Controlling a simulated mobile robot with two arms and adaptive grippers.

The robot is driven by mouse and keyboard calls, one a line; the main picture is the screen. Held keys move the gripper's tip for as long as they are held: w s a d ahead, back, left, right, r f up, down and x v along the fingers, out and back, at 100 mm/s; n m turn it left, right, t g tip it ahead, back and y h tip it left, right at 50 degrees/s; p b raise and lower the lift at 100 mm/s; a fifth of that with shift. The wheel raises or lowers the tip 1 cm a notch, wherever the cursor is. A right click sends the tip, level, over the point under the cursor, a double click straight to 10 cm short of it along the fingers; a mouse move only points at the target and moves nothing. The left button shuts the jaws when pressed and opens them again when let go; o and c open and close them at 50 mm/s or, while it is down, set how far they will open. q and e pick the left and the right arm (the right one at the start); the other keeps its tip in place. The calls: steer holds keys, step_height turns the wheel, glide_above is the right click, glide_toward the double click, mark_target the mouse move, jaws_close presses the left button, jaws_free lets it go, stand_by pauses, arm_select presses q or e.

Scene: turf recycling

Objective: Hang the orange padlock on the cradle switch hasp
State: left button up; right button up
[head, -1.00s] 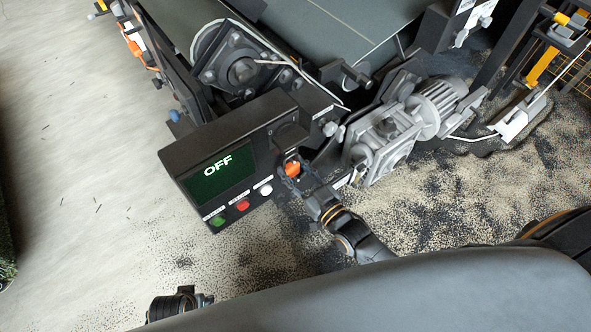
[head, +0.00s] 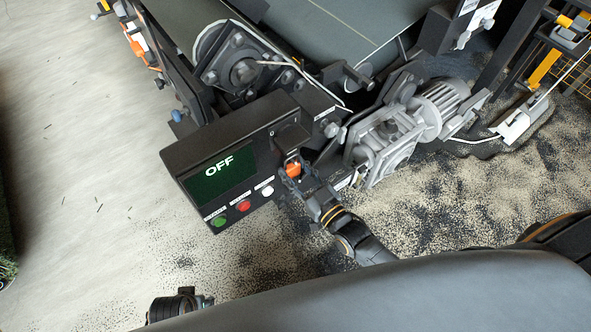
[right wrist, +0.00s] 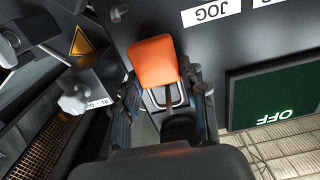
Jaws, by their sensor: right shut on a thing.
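The orange padlock (head: 292,169) is at the right end of the black control box (head: 215,150), at the tips of my right gripper (head: 291,180). In the right wrist view the padlock body (right wrist: 154,62) sits between the fingers of my right gripper (right wrist: 165,95), which is shut on it. Its metal shackle points toward the gripper's palm, beside a dark rod-like part. I cannot tell whether the shackle passes through the hasp, and I cannot make out the hasp clearly. A dark part of my left arm (head: 180,303) shows at the bottom edge; its fingers are not clear.
The box has a screen (head: 218,172) reading OFF, with green, red and white buttons below. A grey motor (head: 440,105) and conveyor frame stand close behind and right of the gripper. The pale floor at left is mostly clear.

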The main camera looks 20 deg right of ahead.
arm_select(q)
steer(key=shift+w+r, duration=0.1)
arm_select(e)
steer(key=shift+f, duration=0.15)
steer(key=o, duration=1.3)
arm_select(q)
steer(key=shift+w+r, duration=0.1)
steer(key=shift+r, duration=0.2)
